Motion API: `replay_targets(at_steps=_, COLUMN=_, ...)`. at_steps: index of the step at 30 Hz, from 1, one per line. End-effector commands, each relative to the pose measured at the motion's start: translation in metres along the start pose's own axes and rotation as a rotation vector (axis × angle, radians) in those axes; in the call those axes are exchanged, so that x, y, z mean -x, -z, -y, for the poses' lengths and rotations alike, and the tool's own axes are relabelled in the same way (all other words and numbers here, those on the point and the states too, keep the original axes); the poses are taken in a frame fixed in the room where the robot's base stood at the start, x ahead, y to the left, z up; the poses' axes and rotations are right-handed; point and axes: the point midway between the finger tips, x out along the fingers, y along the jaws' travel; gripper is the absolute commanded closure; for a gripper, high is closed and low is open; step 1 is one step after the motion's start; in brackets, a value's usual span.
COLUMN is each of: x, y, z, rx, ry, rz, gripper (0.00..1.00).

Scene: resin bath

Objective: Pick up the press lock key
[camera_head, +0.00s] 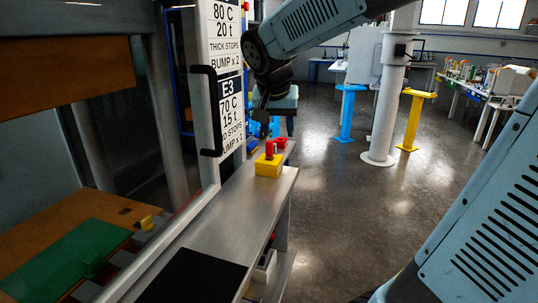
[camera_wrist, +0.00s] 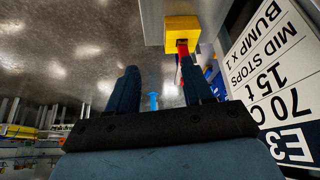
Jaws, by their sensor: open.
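A red upright piece (camera_head: 269,149), which I take to be the press lock key, stands in a yellow block (camera_head: 268,167) on the metal ledge. In the wrist view the yellow block (camera_wrist: 182,28) is at the top, and the red piece (camera_wrist: 182,50) is partly hidden by one finger. My gripper (camera_wrist: 162,88) is open, with nothing seen between its fingers. In the head view my gripper (camera_head: 263,108) hangs above and slightly behind the yellow block, apart from it.
The metal ledge (camera_head: 232,207) runs along the press, with a black mat (camera_head: 193,278) at its near end. A white door frame with a handle (camera_head: 209,110) and label panels (camera_head: 230,100) stands close left of my gripper. Open floor (camera_head: 340,220) lies right.

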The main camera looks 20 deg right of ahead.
Motion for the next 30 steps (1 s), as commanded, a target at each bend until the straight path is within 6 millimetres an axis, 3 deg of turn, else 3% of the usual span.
replay_targets(at_steps=3, x=-0.012, y=0.021, z=0.024, rx=-0.060, ry=-0.029, rz=-0.015, gripper=0.49)
replay_targets(at_steps=10, x=-0.025, y=0.041, z=0.048, rx=-0.135, ry=-0.055, rz=-0.041, gripper=0.49)
replay_targets(at_steps=14, x=-0.034, y=0.044, z=0.050, rx=-0.146, ry=-0.059, rz=-0.045, gripper=0.49)
replay_targets(at_steps=24, x=-0.084, y=0.045, z=0.047, rx=-0.145, ry=-0.059, rz=-0.044, gripper=0.49)
replay_targets(at_steps=30, x=-0.095, y=0.046, z=0.046, rx=-0.147, ry=-0.057, rz=-0.044, gripper=0.49)
